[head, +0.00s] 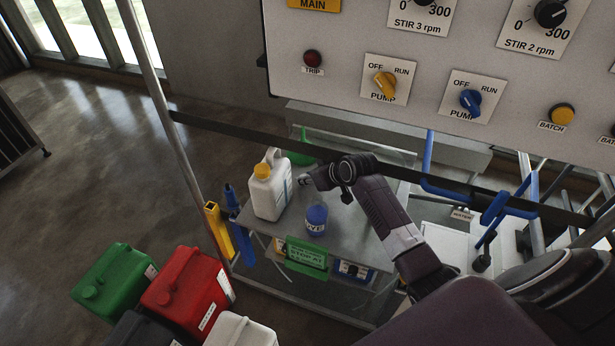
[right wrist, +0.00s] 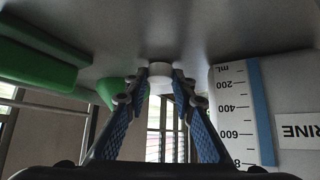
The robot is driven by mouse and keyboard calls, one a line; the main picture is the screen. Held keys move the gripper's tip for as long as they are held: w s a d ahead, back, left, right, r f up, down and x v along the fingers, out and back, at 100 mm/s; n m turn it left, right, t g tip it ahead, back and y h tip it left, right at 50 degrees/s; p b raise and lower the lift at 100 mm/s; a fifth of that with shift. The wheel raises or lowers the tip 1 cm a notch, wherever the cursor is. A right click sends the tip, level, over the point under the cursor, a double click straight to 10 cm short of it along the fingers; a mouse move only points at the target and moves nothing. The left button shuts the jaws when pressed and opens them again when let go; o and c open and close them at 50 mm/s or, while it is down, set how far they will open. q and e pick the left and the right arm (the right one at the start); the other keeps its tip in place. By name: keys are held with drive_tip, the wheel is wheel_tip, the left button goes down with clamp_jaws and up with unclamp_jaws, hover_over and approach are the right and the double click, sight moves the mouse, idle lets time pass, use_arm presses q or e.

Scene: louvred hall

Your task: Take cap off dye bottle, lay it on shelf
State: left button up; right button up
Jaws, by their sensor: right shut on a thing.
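In the right wrist view the right gripper (right wrist: 160,80) is shut on a small pale round cap (right wrist: 160,70). The cap is against or very close to the grey surface (right wrist: 200,30); I cannot tell whether it touches. The dye bottle is not seen in the wrist view. My left gripper is not in view.
A white brine jug (head: 268,190) with an orange cap stands left of my right gripper; it is close at right in the wrist view (right wrist: 240,110). A green object (head: 299,157) lies behind. A control panel (head: 420,60) hangs above. Coloured canisters (head: 188,285) stand front left.

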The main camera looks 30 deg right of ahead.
drive_tip(key=shift+w+f, duration=0.15)
drive_tip(key=shift+f, duration=0.1)
drive_tip(key=o, duration=0.8)
drive_tip(key=shift+c, duration=0.2)
